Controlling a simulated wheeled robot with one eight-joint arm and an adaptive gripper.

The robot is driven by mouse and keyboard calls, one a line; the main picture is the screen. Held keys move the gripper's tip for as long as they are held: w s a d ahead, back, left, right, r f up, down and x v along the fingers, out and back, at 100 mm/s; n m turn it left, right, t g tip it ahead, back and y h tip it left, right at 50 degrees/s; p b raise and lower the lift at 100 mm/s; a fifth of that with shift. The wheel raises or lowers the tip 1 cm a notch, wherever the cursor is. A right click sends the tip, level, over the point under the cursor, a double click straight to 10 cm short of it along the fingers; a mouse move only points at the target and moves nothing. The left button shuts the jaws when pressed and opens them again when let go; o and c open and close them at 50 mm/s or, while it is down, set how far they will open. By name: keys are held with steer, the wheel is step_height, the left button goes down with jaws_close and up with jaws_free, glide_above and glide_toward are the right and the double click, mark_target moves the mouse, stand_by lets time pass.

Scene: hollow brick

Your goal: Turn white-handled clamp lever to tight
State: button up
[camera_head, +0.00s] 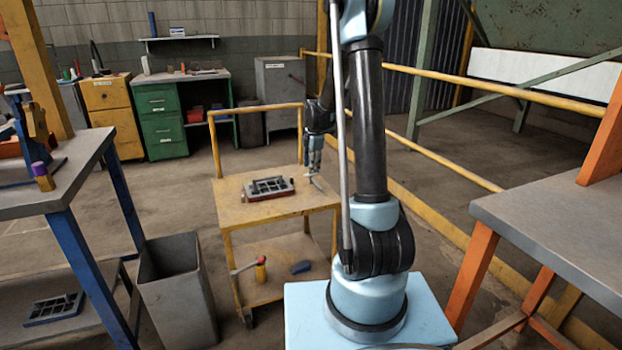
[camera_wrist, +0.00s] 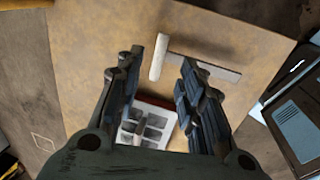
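The white lever, T-shaped from above, shows in the wrist view (camera_wrist: 205,66) over the tan trolley top. Its short crossbar lies between my fingertips in the picture, and its long arm runs right, partly behind the right finger. In the head view the lever (camera_head: 317,183) is a small pale shape at the trolley's right side. My gripper (camera_wrist: 160,64) is open, with nothing held between its fingers. It points down above the trolley top in the head view (camera_head: 314,170). I cannot tell whether a finger touches the lever.
A dark grid-like block on a red base (camera_head: 271,189) sits on the yellow trolley (camera_head: 236,212), left of my gripper. The trolley's rear handrail (camera_head: 255,109) stands behind. A grey bin (camera_head: 177,290) and blue-legged bench (camera_head: 60,185) are left; an orange-legged table (camera_head: 560,215) is right.

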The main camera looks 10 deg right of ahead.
mark_target(311, 175)
steer(key=shift+w+a+f, duration=0.1)
steer(key=shift+w+f, duration=0.1)
steer(key=shift+f, duration=0.85)
steer(key=shift+w+f, duration=0.15)
steer(key=shift+f, duration=0.85)
steer(key=shift+w+a+f, duration=0.1)
steer(key=shift+w+f, duration=0.1)
steer(key=shift+f, duration=0.85)
jaws_close()
